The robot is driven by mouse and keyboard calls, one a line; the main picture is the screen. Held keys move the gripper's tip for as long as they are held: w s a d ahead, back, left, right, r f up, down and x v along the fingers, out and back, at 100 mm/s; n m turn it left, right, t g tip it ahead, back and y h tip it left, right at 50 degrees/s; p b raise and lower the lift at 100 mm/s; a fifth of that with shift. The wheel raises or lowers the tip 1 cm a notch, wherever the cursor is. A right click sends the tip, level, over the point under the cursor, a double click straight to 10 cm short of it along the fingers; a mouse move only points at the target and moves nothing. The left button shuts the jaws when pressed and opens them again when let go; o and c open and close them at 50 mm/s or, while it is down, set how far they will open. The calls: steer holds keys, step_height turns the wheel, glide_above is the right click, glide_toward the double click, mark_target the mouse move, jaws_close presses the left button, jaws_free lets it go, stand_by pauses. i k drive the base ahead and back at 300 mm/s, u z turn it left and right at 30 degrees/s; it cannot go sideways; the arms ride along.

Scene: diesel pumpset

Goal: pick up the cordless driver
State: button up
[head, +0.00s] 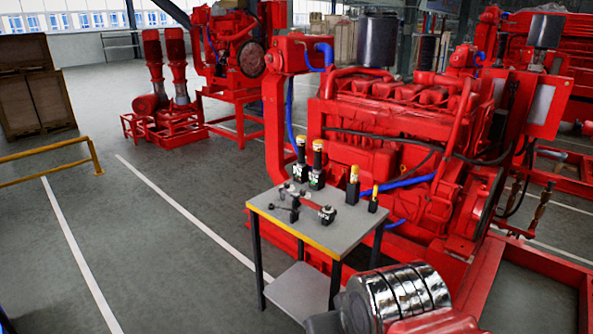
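A small work table (350,232) with a grey top and a yellow front edge stands in front of a large red engine. Several small tools are on it. Two upright black tools with yellow tops and green marks, one left (301,162) and one right (317,168), stand at the back left. A grey and dark tool (292,197) lies near the left front, and a dark tool with a pale green mark (327,214) is near the front middle. I cannot tell for certain which is the cordless driver. My gripper is not in view; a shiny ringed part of my arm shows at the bottom.
Two black blocks with yellow tops (353,190) stand at the table's right. The red engine (400,120) is close behind the table. A yellow rail (50,160) is at the left. Grey floor with white lines lies open left of the table.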

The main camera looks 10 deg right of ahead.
mark_target(318, 145)
steer(key=u, duration=0.3)
steer(key=k, duration=0.75)
steer(key=u, duration=0.15)
steer(key=i, duration=3.2)
steer(key=z, duration=0.1)
